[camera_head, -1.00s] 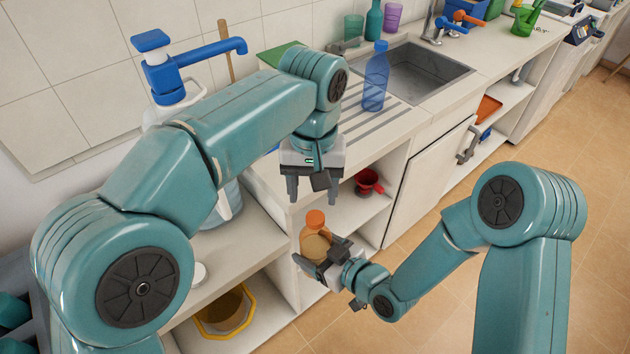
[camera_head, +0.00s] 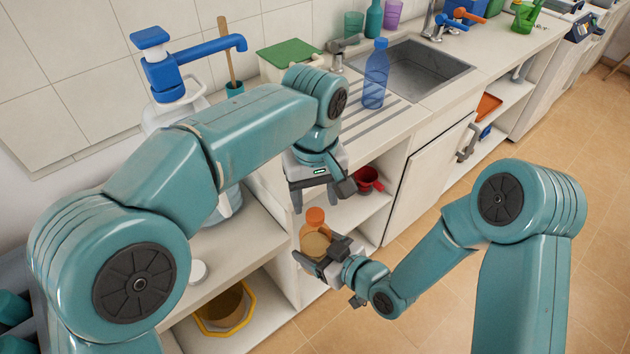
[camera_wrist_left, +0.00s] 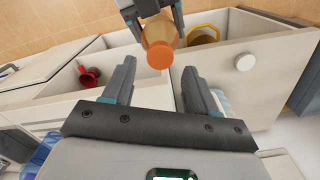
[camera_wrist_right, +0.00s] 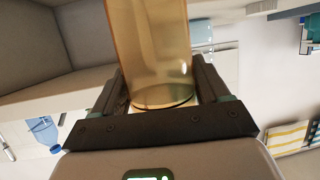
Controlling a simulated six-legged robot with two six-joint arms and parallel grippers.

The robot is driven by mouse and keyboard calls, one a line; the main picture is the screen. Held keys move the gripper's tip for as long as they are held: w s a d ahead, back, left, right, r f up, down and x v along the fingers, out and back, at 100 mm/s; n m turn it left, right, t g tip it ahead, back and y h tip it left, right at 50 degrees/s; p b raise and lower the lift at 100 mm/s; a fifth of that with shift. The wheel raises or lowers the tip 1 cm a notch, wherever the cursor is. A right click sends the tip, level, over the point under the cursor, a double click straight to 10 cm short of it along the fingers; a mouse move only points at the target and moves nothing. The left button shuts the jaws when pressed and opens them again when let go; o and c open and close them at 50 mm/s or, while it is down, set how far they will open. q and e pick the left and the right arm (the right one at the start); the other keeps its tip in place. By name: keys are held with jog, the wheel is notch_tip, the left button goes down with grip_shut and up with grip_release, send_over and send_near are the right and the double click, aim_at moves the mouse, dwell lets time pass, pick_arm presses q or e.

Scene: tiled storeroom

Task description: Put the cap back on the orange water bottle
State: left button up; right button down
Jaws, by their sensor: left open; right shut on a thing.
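The orange water bottle (camera_head: 313,240) is see-through amber, and my right gripper (camera_head: 322,252) is shut around its body. It stands roughly upright in the head view. A solid orange cap (camera_head: 315,215) sits on its top; whether it is fully seated cannot be told. My left gripper (camera_head: 320,200) is open and empty, pointing down just above the bottle. In the left wrist view the cap (camera_wrist_left: 160,55) lies between the left fingertips in the picture, with no contact visible. In the right wrist view the bottle body (camera_wrist_right: 150,55) is between the right fingers; its top is out of frame.
A blue bottle (camera_head: 376,75) stands by the sink (camera_head: 425,72). A white round lid (camera_head: 198,271) lies on the lower counter. A yellow-rimmed bin (camera_head: 240,320) sits below.

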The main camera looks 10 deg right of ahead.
aim_at(315, 214)
pick_arm(q)
jog(key=shift+f, duration=2.05)
grip_shut()
jog(key=m, duration=0.8)
jog(key=shift+o, duration=0.6)
grip_release()
